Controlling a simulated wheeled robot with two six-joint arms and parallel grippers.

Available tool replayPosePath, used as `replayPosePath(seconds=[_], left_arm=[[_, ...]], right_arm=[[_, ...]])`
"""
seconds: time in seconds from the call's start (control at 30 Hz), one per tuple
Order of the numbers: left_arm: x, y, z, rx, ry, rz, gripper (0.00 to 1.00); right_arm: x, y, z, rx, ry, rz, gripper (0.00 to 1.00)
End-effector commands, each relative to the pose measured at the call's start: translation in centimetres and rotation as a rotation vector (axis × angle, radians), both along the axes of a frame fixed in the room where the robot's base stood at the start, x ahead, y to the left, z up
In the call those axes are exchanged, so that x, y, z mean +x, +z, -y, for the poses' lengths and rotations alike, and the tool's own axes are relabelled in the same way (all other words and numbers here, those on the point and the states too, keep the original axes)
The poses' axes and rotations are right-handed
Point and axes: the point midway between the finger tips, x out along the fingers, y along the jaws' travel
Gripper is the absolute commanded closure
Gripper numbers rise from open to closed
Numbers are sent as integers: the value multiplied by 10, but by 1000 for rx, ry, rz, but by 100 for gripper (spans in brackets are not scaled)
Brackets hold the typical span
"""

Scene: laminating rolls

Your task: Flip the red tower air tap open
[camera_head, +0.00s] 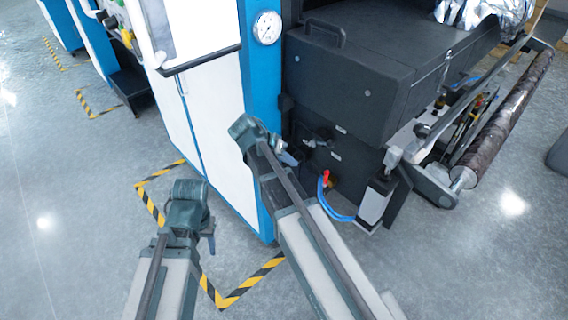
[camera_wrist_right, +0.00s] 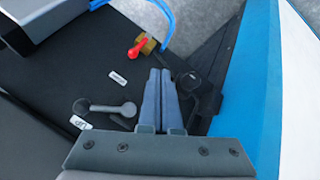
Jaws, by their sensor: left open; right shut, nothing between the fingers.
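The red tower air tap (camera_head: 326,177) is low on the dark machine's side, with a blue hose (camera_head: 338,214) curving down from it. In the right wrist view the red tap lever (camera_wrist_right: 138,48) lies beside its brass body (camera_wrist_right: 149,46). My right gripper (camera_head: 290,159) is shut and empty. Its fingertips (camera_wrist_right: 161,71) are close to the tap but apart from it, with a gap of black panel visible between. My left gripper (camera_head: 210,238) is over the floor by the striped tape, left of the blue-edged cabinet. It is open, with its fingers mostly hidden.
A grey lever (camera_wrist_right: 104,108) and a dark round knob (camera_wrist_right: 189,82) are on the panel near my right fingers. The white and blue cabinet (camera_head: 215,130) stands beside my right arm. A dark roller (camera_head: 505,120) juts out at the right. The floor at left is clear.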

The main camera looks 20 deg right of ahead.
Motion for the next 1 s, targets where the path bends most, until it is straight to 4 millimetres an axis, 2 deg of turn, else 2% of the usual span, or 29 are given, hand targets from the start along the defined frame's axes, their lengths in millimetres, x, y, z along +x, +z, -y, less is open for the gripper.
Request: replayPosePath(seconds=[0.47, 0.67, 1.0], left_arm=[[0, -3, 0, 0, 0, 0, 50], [0, -25, 0, 0, 0, 0, 50], [0, -74, 0, 0, 0, 0, 50]], right_arm=[[3, -1, 6, -12, -19, 14, 100], [4, -24, 20, -11, -20, 14, 100], [7, -73, 58, -10, -20, 13, 100]])
